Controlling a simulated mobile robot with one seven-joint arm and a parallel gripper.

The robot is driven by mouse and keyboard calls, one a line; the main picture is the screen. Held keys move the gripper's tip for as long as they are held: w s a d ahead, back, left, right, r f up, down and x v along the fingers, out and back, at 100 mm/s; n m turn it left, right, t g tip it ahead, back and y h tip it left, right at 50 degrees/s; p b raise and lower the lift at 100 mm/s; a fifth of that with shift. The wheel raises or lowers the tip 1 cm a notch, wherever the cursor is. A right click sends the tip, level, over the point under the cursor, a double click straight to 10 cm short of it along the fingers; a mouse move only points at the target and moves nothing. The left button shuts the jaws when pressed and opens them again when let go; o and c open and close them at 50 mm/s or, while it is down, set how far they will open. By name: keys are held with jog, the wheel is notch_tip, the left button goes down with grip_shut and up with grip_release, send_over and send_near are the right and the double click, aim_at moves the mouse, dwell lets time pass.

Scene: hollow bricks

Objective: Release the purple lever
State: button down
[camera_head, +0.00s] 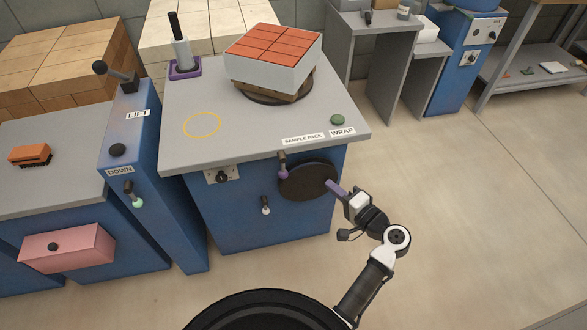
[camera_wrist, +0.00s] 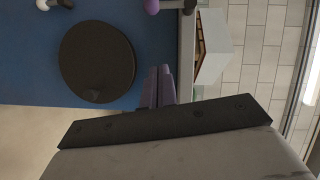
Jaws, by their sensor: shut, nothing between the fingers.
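The purple lever (camera_head: 283,172) is on the front of the blue cabinet, just below the worktop edge. Its purple knob hangs below its dark pivot. In the wrist view the purple knob (camera_wrist: 151,6) is cut by the top edge, with its dark stem to the right. My gripper (camera_head: 330,183) is shut and empty, in front of the right part of the black disc and to the right of the lever, apart from it. Its purple-grey fingers (camera_wrist: 158,84) lie together in the wrist view, below the knob.
A round black disc (camera_head: 308,181) is on the cabinet front between lever and gripper. A white-knobbed lever (camera_head: 265,207) is lower left. The grey worktop (camera_head: 220,125) overhangs above, bearing a red-topped brick pack (camera_head: 273,55). The floor to the right is clear.

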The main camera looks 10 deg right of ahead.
aim_at(283, 166)
dwell(0.3)
jog(key=w+a+f+p, duration=0.1)
jog(key=w+a+p, duration=0.3)
jog(key=w+a, duration=0.4)
jog(key=shift+f, duration=0.3)
